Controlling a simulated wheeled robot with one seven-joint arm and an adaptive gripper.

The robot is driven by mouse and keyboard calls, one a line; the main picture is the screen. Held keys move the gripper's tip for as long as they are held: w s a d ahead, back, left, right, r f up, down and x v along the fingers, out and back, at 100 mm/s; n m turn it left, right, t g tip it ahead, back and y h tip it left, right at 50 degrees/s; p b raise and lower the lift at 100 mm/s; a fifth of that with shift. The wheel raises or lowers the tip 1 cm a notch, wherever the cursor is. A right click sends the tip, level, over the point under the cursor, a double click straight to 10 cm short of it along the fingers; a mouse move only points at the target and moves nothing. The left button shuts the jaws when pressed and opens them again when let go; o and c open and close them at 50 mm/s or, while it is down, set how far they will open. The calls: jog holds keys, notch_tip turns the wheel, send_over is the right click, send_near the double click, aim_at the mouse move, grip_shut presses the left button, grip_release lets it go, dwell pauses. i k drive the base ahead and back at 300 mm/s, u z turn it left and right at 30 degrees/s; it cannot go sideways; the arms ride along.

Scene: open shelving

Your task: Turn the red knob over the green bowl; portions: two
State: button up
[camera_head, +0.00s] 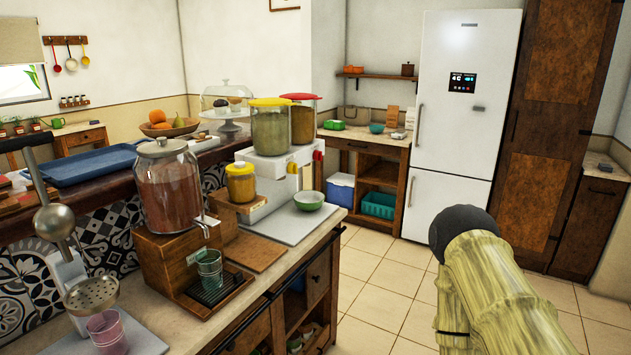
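A white twin dispenser (274,166) stands on the counter with two clear canisters. The nearer canister (271,130) has a yellow lid and greenish contents; the farther canister (303,122) has a red lid and brownish contents. Small knobs show on the dispenser's front; a red knob (317,156) appears under the red-lidded canister, though it is tiny. A green bowl (309,200) sits upright on a grey board in front of the dispenser. Its inside is too small to read clearly. My arm, bamboo-patterned with a dark rounded end, shows at lower right, apart from the dispenser. My gripper is not seen.
Tiled floor (383,285) is clear between counter and fridge (462,120).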

aim_at(317, 155)
jog(key=z, duration=0.35)
jog(key=i, duration=1.65)
jog(key=u, duration=0.55)
